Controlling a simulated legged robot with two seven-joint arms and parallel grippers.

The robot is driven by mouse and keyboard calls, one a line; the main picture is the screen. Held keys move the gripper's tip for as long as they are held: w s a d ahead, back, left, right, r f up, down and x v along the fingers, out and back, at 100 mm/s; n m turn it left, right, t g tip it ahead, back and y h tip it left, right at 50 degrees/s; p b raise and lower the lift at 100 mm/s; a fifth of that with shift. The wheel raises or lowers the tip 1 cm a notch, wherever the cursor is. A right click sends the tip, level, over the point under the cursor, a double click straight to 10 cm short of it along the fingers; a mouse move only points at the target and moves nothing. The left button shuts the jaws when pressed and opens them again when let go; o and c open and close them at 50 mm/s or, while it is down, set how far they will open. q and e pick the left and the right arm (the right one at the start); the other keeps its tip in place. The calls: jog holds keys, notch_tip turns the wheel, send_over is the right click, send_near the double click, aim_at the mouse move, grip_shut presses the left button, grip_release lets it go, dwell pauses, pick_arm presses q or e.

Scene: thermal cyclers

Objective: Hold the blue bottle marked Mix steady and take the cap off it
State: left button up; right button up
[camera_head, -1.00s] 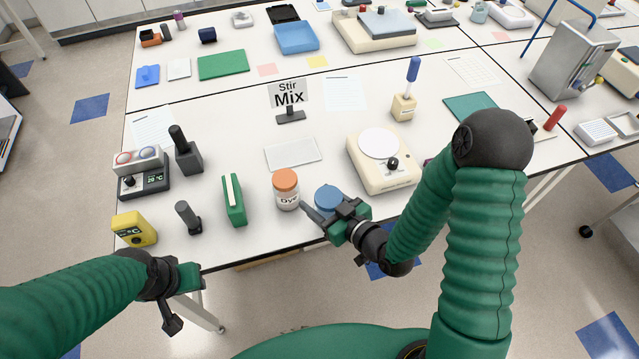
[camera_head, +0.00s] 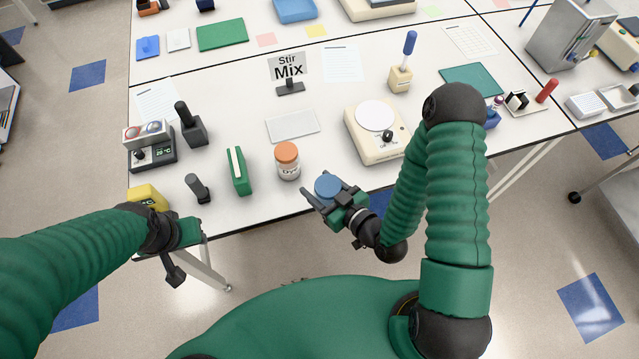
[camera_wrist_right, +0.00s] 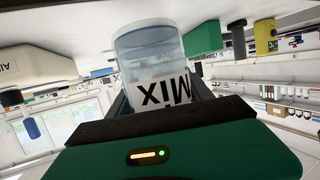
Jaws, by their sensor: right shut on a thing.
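The blue Mix bottle (camera_head: 328,186) is in my right gripper (camera_head: 326,195), seen from above with its round blue cap on top. It is held in front of the table's near edge. In the right wrist view the clear bluish bottle (camera_wrist_right: 150,55) sits between the fingers, its Mix label upside down in that picture. My right gripper is shut on the bottle's body. My left gripper (camera_head: 176,255) is at the lower left, apart from the bottle and in front of the table edge; its finger opening is not clear.
An orange-capped Dye bottle (camera_head: 288,162) stands near the table's front edge. A green rack (camera_head: 238,172) and a dark stand (camera_head: 198,188) are to its left. A stirrer (camera_head: 375,140) with a white plate is behind right. Free space lies between my arms.

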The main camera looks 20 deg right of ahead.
grip_shut()
